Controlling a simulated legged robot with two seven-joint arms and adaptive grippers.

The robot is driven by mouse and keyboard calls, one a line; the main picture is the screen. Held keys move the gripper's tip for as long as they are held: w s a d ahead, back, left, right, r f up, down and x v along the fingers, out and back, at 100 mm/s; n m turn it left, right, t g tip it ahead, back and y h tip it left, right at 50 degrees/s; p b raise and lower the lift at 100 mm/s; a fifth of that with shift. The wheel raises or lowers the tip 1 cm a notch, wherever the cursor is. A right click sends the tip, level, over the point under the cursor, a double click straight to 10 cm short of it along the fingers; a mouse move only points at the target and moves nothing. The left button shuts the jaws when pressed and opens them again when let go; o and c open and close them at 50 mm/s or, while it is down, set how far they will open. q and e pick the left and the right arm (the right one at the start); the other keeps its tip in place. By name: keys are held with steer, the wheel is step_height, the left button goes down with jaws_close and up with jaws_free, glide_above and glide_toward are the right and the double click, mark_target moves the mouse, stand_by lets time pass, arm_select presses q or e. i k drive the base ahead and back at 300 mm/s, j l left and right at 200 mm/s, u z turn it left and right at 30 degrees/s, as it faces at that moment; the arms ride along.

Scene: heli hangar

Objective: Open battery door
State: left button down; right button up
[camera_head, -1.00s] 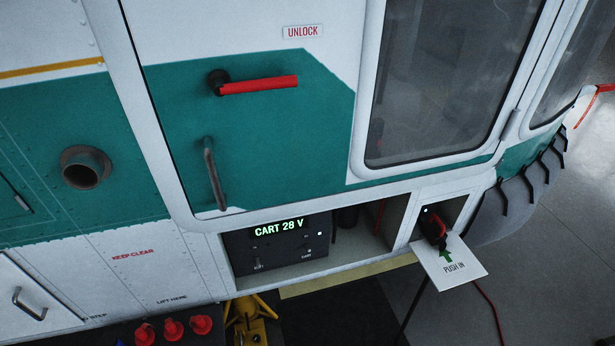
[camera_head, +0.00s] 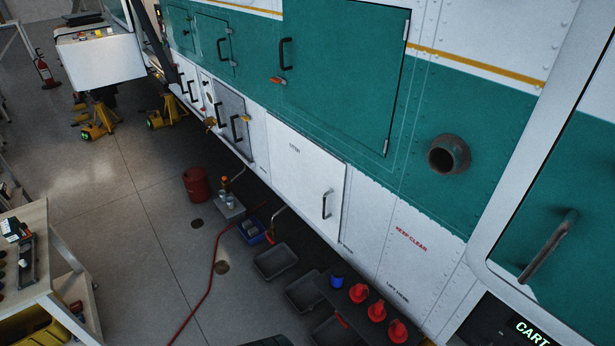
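Several doors line the helicopter's side. A large white lower door (camera_head: 305,185) has a dark upright handle (camera_head: 326,204) near its right edge and looks shut; its small label is too small to read. Farther along, a grey lower door (camera_head: 232,122) has dark handles. A large teal door (camera_head: 345,75) above has a dark handle (camera_head: 286,54) and an orange latch (camera_head: 278,80). I cannot tell which one is the battery door. Neither of my grippers is in view.
Red caps (camera_head: 377,312), a blue cap (camera_head: 337,281) and grey trays (camera_head: 276,261) sit below the white door. A red hose (camera_head: 211,265) crosses the floor. A workbench (camera_head: 40,240) stands left, yellow jacks (camera_head: 101,122) at the back. Floor between is mostly clear.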

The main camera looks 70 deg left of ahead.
mark_target(311, 178)
steer(key=u, duration=2.25)
